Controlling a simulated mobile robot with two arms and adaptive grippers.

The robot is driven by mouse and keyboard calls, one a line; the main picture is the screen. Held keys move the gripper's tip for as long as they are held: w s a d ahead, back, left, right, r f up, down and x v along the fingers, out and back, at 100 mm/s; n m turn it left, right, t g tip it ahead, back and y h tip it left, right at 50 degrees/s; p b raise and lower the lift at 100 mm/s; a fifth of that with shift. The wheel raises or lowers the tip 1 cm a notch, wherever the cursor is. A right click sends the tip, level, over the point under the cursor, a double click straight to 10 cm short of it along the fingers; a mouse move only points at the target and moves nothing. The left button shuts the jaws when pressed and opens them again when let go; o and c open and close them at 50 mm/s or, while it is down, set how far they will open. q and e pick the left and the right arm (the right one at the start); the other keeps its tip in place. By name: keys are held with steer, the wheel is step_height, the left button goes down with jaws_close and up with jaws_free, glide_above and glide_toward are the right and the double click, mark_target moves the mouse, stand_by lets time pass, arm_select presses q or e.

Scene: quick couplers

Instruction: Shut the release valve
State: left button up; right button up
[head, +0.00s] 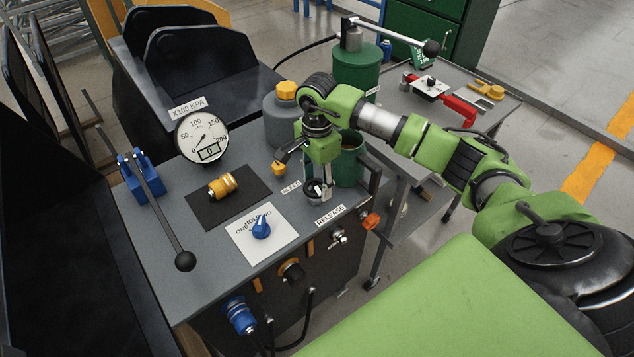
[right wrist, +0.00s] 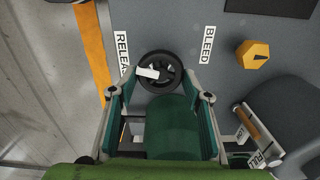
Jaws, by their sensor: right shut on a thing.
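The release valve is a small black handwheel with a white mark, beside the RELEASE label on the grey bench top. It shows in the head view (head: 314,195) and in the right wrist view (right wrist: 160,62). My right gripper (head: 320,184) points down at the wheel and is shut on it, with its fingers on either side in the right wrist view (right wrist: 160,93). The gripper partly hides the wheel in the head view. The yellow bleed knob (head: 279,168) is to the left, near the BLEED label. My left gripper is not in view.
A pressure gauge (head: 201,137), a blue selector knob (head: 261,227), a yellow coupler (head: 222,185) and a long black lever (head: 167,212) are on the bench. A green container (head: 349,170) stands close behind my right gripper. An orange fitting (head: 371,221) sticks out at the bench's right side.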

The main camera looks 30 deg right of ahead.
steer(key=m+b, duration=0.1)
steer(key=m, duration=0.3)
steer(key=shift+s+m, duration=0.1)
steer(key=shift+m, duration=0.2)
steer(key=m+b, duration=0.1)
steer(key=m, duration=0.2)
steer(key=shift+m, duration=0.4)
steer(key=m+b, duration=0.1)
steer(key=m, duration=0.3)
steer(key=shift+s+a, duration=0.1)
steer(key=shift+s, duration=0.05)
steer(key=m, duration=0.8)
steer(key=shift+a+m, duration=0.15)
steer(key=shift+m, duration=0.15)
steer(key=m, duration=0.3)
steer(key=shift+a+m, duration=0.1)
steer(key=shift+m, duration=0.2)
steer(key=m, duration=0.4)
steer(key=shift+r, duration=0.1)
steer(key=shift+w+a+m+p, duration=0.15)
steer(key=shift+m+p, duration=0.35)
steer(key=shift+m, duration=1.6)
steer(key=shift+w, duration=0.1)
